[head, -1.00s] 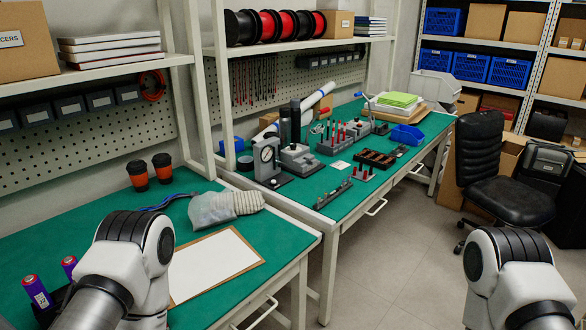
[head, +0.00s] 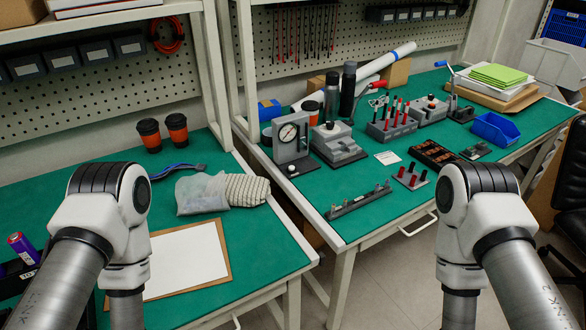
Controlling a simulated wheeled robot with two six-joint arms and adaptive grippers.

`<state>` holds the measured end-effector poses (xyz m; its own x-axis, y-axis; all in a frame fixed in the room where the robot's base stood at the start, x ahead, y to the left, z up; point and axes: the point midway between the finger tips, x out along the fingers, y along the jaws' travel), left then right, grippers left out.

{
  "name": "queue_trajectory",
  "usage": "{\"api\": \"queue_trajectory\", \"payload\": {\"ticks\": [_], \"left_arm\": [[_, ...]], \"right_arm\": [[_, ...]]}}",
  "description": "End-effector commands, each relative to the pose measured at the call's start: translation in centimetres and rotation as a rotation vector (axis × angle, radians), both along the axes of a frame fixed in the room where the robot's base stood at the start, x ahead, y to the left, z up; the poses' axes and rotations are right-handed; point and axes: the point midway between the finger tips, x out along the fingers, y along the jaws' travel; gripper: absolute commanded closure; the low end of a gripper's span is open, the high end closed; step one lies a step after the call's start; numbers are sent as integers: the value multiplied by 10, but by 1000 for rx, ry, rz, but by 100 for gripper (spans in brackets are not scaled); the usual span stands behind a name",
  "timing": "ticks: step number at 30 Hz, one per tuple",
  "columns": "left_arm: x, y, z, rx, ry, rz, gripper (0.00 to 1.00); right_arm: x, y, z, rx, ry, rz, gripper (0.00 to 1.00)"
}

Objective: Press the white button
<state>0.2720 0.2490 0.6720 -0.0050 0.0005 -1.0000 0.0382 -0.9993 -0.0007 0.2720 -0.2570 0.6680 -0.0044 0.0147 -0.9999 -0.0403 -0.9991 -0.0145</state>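A grey boxy device (head: 337,145) on the right green bench has a small pale top with a dark knob. A similar grey device (head: 431,111) stands farther right.
The left bench holds orange-black cups (head: 177,129), a bag with a striped glove (head: 247,190) and a clipboard (head: 185,262). The right bench holds a terminal strip (head: 358,201), red-pegged blocks (head: 391,127) and a blue bin (head: 494,130). Shelf posts (head: 222,90) rise behind.

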Motion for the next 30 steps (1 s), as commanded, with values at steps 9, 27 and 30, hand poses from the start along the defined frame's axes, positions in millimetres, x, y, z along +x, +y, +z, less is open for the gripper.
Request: {"api": "queue_trajectory", "payload": {"ticks": [9,27,30], "left_arm": [[0,0,0,0,1,2,60],[0,0,0,0,1,1,60],[0,0,0,0,1,1,60]], "right_arm": [[-1,0,0,0,2,1,74],[0,0,0,0,1,1,100],[0,0,0,0,1,1,100]]}}
